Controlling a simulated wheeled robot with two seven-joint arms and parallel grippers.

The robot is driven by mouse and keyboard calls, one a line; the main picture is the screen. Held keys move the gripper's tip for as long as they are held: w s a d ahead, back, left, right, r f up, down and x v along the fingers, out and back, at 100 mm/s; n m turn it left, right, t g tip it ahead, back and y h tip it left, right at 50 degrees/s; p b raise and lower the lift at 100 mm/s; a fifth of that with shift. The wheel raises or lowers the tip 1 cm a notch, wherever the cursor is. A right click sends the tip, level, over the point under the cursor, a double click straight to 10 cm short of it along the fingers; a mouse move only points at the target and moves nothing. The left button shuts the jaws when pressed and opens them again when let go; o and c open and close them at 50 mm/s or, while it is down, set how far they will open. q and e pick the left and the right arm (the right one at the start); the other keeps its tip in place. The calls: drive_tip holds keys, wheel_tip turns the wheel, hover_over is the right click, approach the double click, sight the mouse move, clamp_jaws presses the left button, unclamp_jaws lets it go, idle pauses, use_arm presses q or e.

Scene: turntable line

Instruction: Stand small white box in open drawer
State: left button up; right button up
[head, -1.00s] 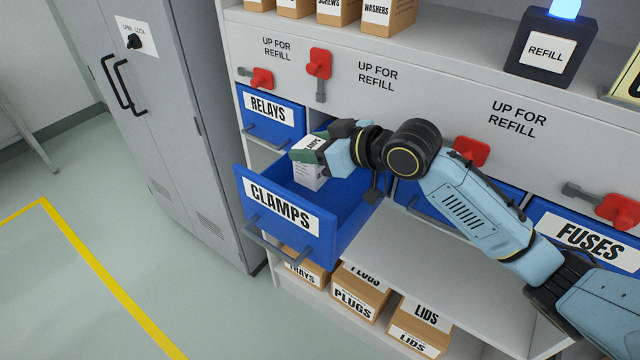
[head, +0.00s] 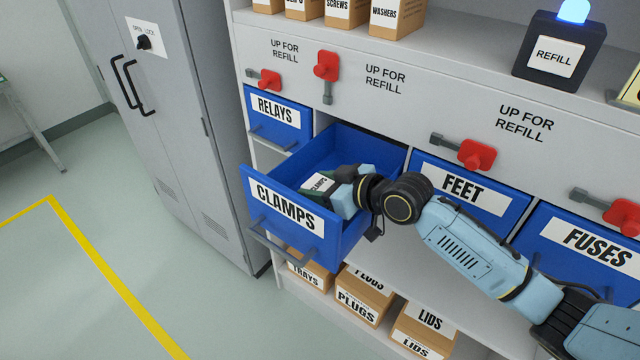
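The open blue drawer (head: 251,215) labelled CLAMPS sticks out of the shelf unit. A small white box (head: 319,182) with dark lettering on its top is inside the drawer, low and near the front panel. My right gripper (head: 328,190) reaches into the drawer from the right, with its fingers at the box. The fingers appear closed around the box, one on each side. The box's lower part is hidden by the front panel and the gripper, so I cannot tell whether it touches the drawer floor. My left gripper is not in view.
Shut drawers RELAYS (head: 277,119), FEET (head: 471,190) and FUSES (head: 583,248) flank the open one. Red latches (head: 477,154) sit above them. Cardboard boxes (head: 361,300) stand on the shelf below. A grey locker (head: 165,130) is at left. The drawer's rear is empty.

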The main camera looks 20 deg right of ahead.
drive_tip(key=o, duration=0.4)
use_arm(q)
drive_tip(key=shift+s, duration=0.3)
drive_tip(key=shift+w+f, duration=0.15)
use_arm(e)
drive_tip(key=v, duration=1.2)
drive_tip(key=shift+r, duration=0.2)
